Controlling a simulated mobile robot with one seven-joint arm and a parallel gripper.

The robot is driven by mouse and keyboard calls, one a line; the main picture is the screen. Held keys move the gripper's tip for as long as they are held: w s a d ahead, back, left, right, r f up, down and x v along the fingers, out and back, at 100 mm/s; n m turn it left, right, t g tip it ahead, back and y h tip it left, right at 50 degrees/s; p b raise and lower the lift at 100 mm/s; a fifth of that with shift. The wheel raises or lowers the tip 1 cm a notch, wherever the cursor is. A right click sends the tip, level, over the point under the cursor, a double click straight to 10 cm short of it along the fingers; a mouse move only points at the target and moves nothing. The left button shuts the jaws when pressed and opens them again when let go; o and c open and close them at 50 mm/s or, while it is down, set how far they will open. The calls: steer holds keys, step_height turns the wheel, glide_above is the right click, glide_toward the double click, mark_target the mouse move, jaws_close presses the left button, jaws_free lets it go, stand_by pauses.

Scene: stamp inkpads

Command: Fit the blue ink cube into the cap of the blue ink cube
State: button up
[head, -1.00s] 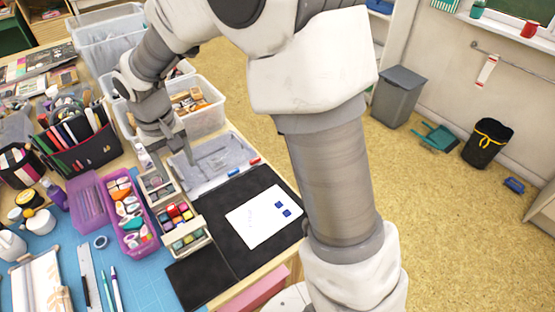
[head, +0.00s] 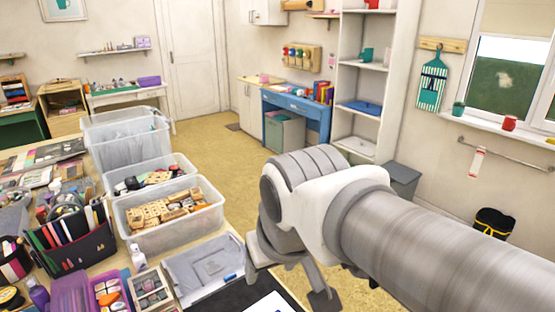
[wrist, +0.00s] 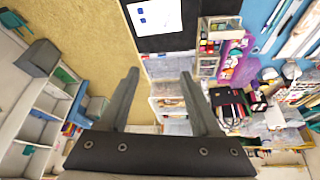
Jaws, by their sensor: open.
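Two small dark blue squares lie on a white sheet at the top of the wrist view, one lower (wrist: 142,20) and one near the top edge (wrist: 145,4). They are apart. I cannot tell which is the blue ink cube and which is its cap. In the head view they are out of frame. My gripper (wrist: 160,74) is open with nothing between its fingers, high up and well away from both squares. In the head view my gripper (head: 292,284) hangs at the lower middle, past the table's right edge.
The white sheet (wrist: 164,14) lies on a black mat (wrist: 170,42). A clear bin of wooden stamps (head: 168,238), a grey tray (head: 205,268) and a black pen holder (head: 78,255) crowd the table's left side. Open floor (head: 222,140) lies behind.

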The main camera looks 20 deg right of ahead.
steer(key=shift+s+d+f, duration=0.1)
steer(key=shift+s+d, duration=0.1)
steer(key=shift+s, duration=0.4)
steer(key=shift+s+d, duration=0.15)
steer(key=shift+s, duration=0.4)
